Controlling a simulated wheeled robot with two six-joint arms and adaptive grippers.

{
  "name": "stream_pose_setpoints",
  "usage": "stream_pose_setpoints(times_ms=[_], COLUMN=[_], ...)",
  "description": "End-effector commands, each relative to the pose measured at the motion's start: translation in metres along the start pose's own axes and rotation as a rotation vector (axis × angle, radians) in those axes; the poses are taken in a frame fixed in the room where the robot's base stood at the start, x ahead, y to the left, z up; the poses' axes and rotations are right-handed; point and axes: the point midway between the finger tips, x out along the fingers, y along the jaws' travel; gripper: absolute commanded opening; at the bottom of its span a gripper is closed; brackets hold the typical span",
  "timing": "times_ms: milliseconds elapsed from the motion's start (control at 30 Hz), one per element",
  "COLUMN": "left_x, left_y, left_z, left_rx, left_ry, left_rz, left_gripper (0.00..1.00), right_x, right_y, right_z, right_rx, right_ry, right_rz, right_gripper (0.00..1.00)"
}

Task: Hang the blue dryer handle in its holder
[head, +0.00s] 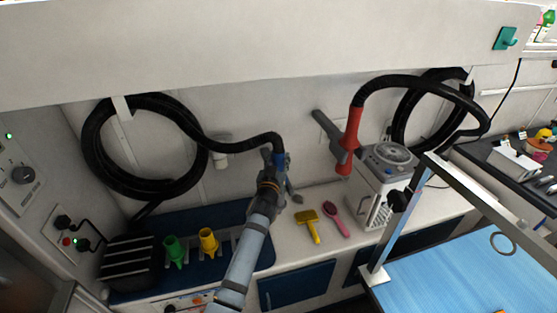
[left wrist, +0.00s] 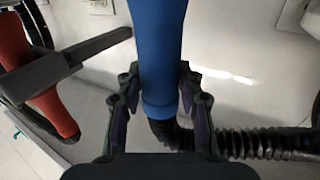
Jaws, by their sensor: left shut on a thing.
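The blue dryer handle (head: 279,160) is mostly hidden behind my left gripper (head: 272,182) in the head view. In the left wrist view the blue handle (left wrist: 157,50) stands upright between the fingers of my left gripper (left wrist: 158,112), which is shut on it. A black ribbed hose leaves its lower end and runs right. A grey bar-like bracket (head: 328,132) is at the red dryer handle (head: 354,130); both also show at the left of the left wrist view. I cannot tell which fixture is the blue handle's holder. My right gripper is not in view.
A coiled black hose (head: 92,150) hangs on the left wall. A white cylinder (head: 220,158) is on the back wall. A blue-topped table (head: 460,275) stands front right.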

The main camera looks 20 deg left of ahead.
Motion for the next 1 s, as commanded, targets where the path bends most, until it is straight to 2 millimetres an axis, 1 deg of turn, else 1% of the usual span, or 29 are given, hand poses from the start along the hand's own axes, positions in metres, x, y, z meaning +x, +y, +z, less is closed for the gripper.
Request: stream_pose_setpoints(times_ms=[233, 267, 433, 467, 667, 700, 900, 1000], left_x=[0.0003, 0.0003, 0.0002, 0.0002, 0.0001, -0.0002, -0.0001, -0.0001], left_y=[0.0001, 0.0001, 0.0001, 0.0001, 0.0001, 0.0000, 0.0000, 0.0000], left_z=[-0.0016, -0.0016, -0.0009, -0.0006, 0.0003, 0.0028, 0.0019, 0.0015], left_rx=[-0.001, -0.001, 0.000, 0.000, 0.000, 0.000, 0.000, 0.000], left_ry=[0.005, 0.005, 0.004, 0.003, 0.001, -0.004, -0.002, -0.001], left_rz=[0.000, 0.000, 0.000, 0.000, 0.000, 0.000, 0.000, 0.000], left_gripper=[0.00, 0.38, 0.61, 0.63, 0.63, 0.67, 0.93, 0.93], right_x=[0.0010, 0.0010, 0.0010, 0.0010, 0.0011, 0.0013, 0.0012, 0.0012], right_y=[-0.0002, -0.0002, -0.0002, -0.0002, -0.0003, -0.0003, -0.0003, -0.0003], right_z=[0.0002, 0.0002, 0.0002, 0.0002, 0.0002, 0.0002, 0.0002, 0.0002], right_rx=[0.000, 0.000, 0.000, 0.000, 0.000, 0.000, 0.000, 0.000], right_ry=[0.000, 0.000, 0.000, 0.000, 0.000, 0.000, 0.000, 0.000], right_rz=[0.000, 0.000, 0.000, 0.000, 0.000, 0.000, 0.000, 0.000], right_gripper=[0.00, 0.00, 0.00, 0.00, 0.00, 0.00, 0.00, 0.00])
